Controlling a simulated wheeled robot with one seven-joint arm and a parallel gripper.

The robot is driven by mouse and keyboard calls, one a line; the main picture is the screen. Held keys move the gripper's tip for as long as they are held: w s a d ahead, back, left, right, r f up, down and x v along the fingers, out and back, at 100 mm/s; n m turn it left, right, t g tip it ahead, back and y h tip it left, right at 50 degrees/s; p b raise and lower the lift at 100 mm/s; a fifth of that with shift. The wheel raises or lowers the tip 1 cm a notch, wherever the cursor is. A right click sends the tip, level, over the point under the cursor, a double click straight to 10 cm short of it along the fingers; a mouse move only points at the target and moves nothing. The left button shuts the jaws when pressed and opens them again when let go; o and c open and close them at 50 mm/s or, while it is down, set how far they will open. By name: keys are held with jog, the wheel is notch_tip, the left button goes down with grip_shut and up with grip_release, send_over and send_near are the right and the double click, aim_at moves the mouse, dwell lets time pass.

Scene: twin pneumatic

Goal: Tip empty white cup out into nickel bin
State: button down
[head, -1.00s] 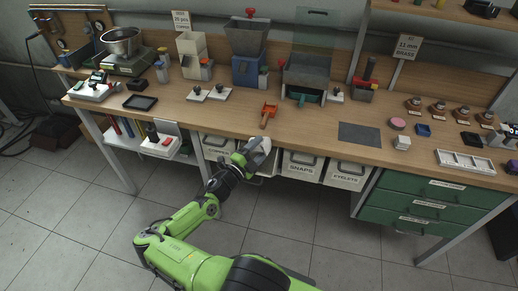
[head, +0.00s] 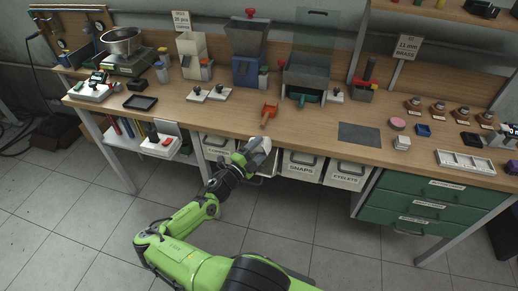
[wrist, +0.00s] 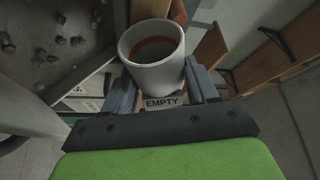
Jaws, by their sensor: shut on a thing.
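The white cup (wrist: 158,72) is between the fingers of my gripper (wrist: 160,88) in the wrist view, and my gripper is shut on it. Its mouth faces the camera and shows a reddish-brown band inside; I cannot tell whether anything lies at its bottom. A label reading EMPTY (wrist: 160,102) shows just below the cup. In the head view my gripper (head: 257,150) holds the cup (head: 262,146) at the bench's front edge, in front of the hanging bins. No nickel label is readable; my gripper partly hides one bin there.
White bins marked SNAPS (head: 301,165) and EYELETS (head: 346,175) hang under the bench (head: 215,115). An open container with dark lumps (wrist: 50,45) shows at left in the wrist view. Green drawers (head: 425,200) stand right.

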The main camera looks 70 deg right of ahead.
aim_at(260, 145)
notch_tip(260, 145, up, 5)
jog(key=p, duration=0.5)
jog(key=shift+r, duration=0.15)
jog(key=m+p, duration=0.1)
jog(key=r+m+y+p, duration=0.1)
jog(key=m+p, duration=0.1)
jog(key=m+y+p, duration=0.1)
jog(key=m+p, duration=0.2)
jog(key=r+m+t+y+p, duration=0.1)
jog(key=m+p, duration=0.1)
jog(key=p, duration=0.1)
jog(key=shift+m, duration=0.4)
jog(key=m+t+p, duration=0.1)
jog(key=m+p, duration=0.1)
jog(key=m+y+p, duration=0.1)
jog(key=m+p, duration=0.1)
jog(key=shift+r+t+y, duration=0.3)
jog(key=shift+t, duration=0.1)
jog(key=m+t+p, duration=0.1)
jog(key=m+p, duration=0.1)
jog(key=m, duration=0.1)
jog(key=shift+s+r+t+y, duration=0.2)
jog(key=shift+t+y, duration=0.1)
jog(key=shift+t, duration=0.1)
jog(key=shift+m+t, duration=0.5)
jog(key=shift+m, duration=0.2)
jog(key=shift+w+f+m+t, duration=0.2)
jog(key=shift+m+t, duration=0.2)
